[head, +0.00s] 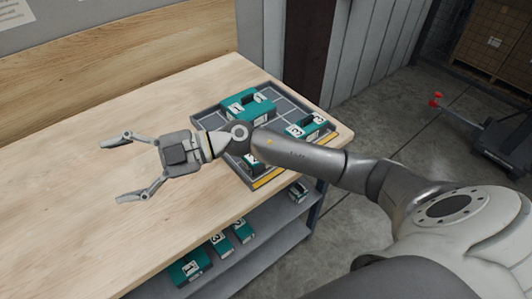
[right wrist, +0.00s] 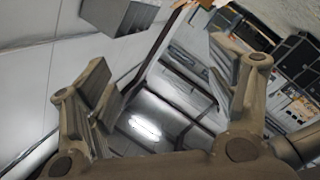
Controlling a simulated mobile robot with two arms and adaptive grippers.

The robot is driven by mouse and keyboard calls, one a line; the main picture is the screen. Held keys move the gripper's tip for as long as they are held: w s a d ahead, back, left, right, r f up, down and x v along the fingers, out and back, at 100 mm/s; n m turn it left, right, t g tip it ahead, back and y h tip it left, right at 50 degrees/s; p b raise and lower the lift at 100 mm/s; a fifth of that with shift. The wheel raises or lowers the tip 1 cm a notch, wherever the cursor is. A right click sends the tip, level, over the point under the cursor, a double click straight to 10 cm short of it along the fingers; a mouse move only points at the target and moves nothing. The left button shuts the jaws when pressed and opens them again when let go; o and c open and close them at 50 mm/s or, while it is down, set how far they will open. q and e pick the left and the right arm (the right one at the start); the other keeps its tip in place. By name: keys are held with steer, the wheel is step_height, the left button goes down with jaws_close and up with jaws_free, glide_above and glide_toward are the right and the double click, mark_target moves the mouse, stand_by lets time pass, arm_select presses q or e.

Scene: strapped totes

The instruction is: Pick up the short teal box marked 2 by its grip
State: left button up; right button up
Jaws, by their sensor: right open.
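Several teal boxes with white number labels are in view; the digits are too small to read surely. On the tray (head: 226,165), a larger teal box (head: 247,105) lies at the back and a shorter teal box (head: 306,128) at the right. Another teal box (head: 252,162) is partly hidden behind my right arm. I cannot tell which one is marked 2. My right gripper (head: 112,171) is wide open and empty above the bare wood, left of the tray and apart from every box. The right wrist view shows its spread fingers (right wrist: 160,80) with nothing between them. My left gripper is out of view.
The wooden bench (head: 100,215) is clear left of the tray. A grey shelf (head: 262,243) below holds more teal boxes, including one at the front (head: 190,267). A wooden back panel (head: 120,65) bounds the bench. A dark cart (head: 495,135) stands on the floor at right.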

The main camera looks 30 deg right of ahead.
steer(key=w+d+f+g+h, duration=0.3)
steer(key=d+f+h, duration=0.75)
steer(key=d, duration=0.45)
steer(key=d+m+h, duration=0.1)
steer(key=d+h, duration=0.1)
steer(key=d, duration=0.4)
steer(key=d+m+g+h, duration=0.1)
steer(key=d+m+h, duration=0.1)
steer(key=d, duration=0.4)
steer(key=d+r+m+h, duration=0.1)
steer(key=d+h, duration=0.1)
steer(key=d, duration=0.4)
steer(key=shift+w+d+m+h, duration=0.35)
steer(key=shift+w+d+m, duration=0.05)
steer(key=shift+d+f, duration=0.15)
steer(key=shift+f, duration=0.15)
step_height(320, 180, down, 4)
steer(key=shift+f+p, duration=0.2)
steer(key=shift+p, duration=0.45)
steer(key=f+p, duration=0.1)
steer(key=f, duration=0.1)
steer(key=f+p, duration=0.1)
steer(key=f, duration=0.2)
steer(key=shift+s, duration=0.2)
steer(key=shift+f, duration=0.25)
steer(key=c, duration=1.3)
